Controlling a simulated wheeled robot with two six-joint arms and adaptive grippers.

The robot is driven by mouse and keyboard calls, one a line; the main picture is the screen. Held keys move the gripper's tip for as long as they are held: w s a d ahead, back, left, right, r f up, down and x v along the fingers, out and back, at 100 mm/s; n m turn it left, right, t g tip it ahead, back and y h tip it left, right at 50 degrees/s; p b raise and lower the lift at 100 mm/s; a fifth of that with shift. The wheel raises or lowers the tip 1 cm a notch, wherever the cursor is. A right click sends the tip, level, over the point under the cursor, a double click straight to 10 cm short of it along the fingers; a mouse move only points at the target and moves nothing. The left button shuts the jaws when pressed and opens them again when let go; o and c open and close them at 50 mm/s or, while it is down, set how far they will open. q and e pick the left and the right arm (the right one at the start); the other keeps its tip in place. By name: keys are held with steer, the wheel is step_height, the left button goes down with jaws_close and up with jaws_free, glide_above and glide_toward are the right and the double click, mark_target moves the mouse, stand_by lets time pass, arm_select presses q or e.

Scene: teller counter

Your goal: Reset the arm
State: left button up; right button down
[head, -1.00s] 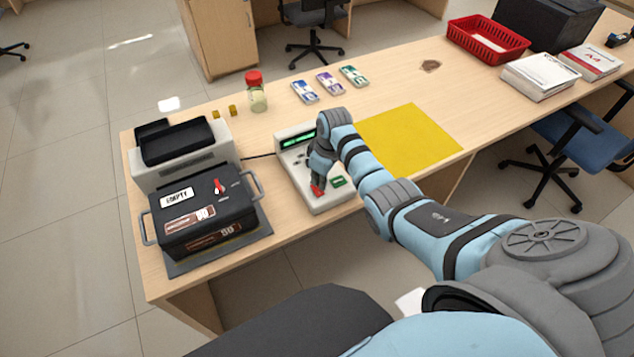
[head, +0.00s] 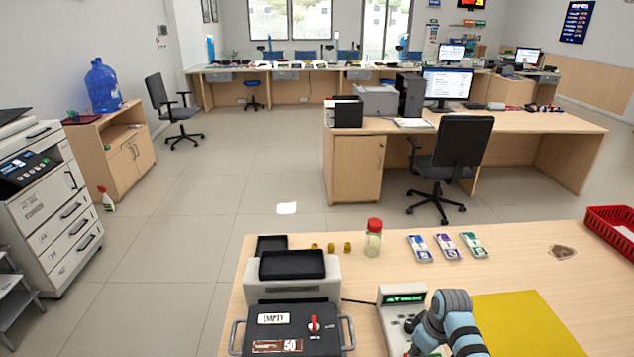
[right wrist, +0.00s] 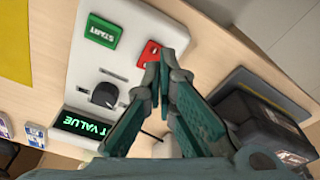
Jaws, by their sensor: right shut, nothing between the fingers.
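My right arm (head: 450,315) reaches over the white counter device (head: 388,315) at the bottom of the head view. In the right wrist view my right gripper (right wrist: 166,60) is shut and empty. Its fingertips are close to the red button (right wrist: 150,52) on the device; I cannot tell if they touch it. The device also carries a green START button (right wrist: 102,31), a dark knob (right wrist: 104,95) and a lit green display (right wrist: 84,128). My left gripper is in no view.
A black cash box (head: 292,332) and a grey machine (head: 318,292) stand left of the device. A red-lidded jar (head: 373,240), several banknote bundles (head: 446,246), a yellow mat (head: 525,325) and a red basket (head: 612,222) are on the counter.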

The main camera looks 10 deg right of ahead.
steer(key=s+a+f+m+h, duration=0.1)
steer(key=s+f, duration=0.1)
steer(key=s, duration=0.4)
steer(key=s+a+f, duration=0.1)
steer(key=s+a, duration=0.1)
steer(key=s, duration=0.5)
steer(key=s+a+r+m+t, duration=0.15)
steer(key=s+r, duration=0.25)
steer(key=s, duration=0.4)
steer(key=s+a+r+m+t, duration=0.1)
steer(key=s+r+m, duration=0.15)
steer(key=s, duration=0.45)
step_height(320, 180, down, 22)
steer(key=s+d+g+b, duration=0.2)
steer(key=s+f+g+b, duration=0.1)
steer(key=s+f, duration=1.2)
steer(key=shift+s+d+b, duration=0.3)
steer(key=shift+s+b, duration=0.05)
steer(key=shift+s, duration=0.05)
